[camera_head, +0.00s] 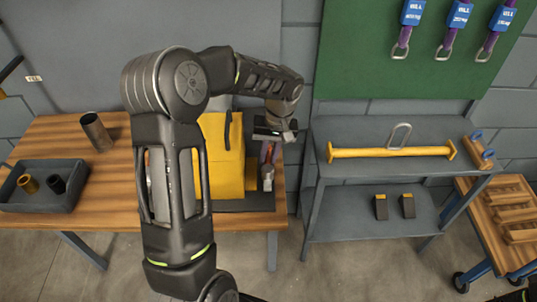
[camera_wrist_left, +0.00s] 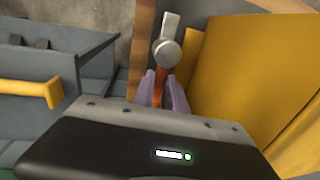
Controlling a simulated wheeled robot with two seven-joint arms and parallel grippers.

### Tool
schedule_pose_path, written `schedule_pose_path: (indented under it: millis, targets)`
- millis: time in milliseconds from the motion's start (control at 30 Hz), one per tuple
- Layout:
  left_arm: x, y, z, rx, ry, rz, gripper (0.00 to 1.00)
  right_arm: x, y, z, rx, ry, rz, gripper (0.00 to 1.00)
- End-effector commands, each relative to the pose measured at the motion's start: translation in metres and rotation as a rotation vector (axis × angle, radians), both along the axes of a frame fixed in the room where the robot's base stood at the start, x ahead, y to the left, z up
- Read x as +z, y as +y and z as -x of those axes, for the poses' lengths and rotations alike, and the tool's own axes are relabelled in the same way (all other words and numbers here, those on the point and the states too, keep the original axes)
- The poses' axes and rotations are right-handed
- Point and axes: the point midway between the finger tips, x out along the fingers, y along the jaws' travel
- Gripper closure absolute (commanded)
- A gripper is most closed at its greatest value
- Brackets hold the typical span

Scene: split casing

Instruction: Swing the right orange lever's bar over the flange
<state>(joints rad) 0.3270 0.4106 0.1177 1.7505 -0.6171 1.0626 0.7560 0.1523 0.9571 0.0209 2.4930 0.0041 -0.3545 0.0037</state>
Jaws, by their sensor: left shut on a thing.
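The yellow casing (camera_head: 222,160) stands on the wooden table, partly hidden behind my left arm; its large yellow side fills the right of the wrist view (camera_wrist_left: 265,75). The right orange lever (camera_head: 267,170) is at the casing's right side, by a yellow flange part (camera_head: 252,181). In the wrist view its orange shaft (camera_wrist_left: 159,88) ends in a grey metal bar (camera_wrist_left: 167,45). My left gripper (camera_wrist_left: 164,90) has its two pale purple fingers shut on the orange shaft. Whether the bar lies over the flange is unclear.
A grey tray (camera_head: 75,205) with two small cylinders and a dark upright tube (camera_head: 96,130) are on the table's left. A grey shelf unit (camera_head: 345,125) with a yellow beam (camera_head: 390,152) stands right of the table. A wooden cart (camera_head: 470,200) is farther right.

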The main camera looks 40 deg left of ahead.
Motion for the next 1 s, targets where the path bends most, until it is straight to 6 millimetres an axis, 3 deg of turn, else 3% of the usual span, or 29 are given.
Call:
schedule_pose_path:
  millis: [367, 1000]
  targets:
    - [0.0, -0.007, -0.004, -0.178, -0.003, -0.002, 1.0, -0.01, 0.0, -0.001, 0.001, -0.004, -0.002, 0.65]
    - [0.0, -0.029, -0.006, -0.764, -0.004, -0.003, 1.0, -0.027, 0.002, -0.003, 0.003, -0.011, -0.007, 0.65]
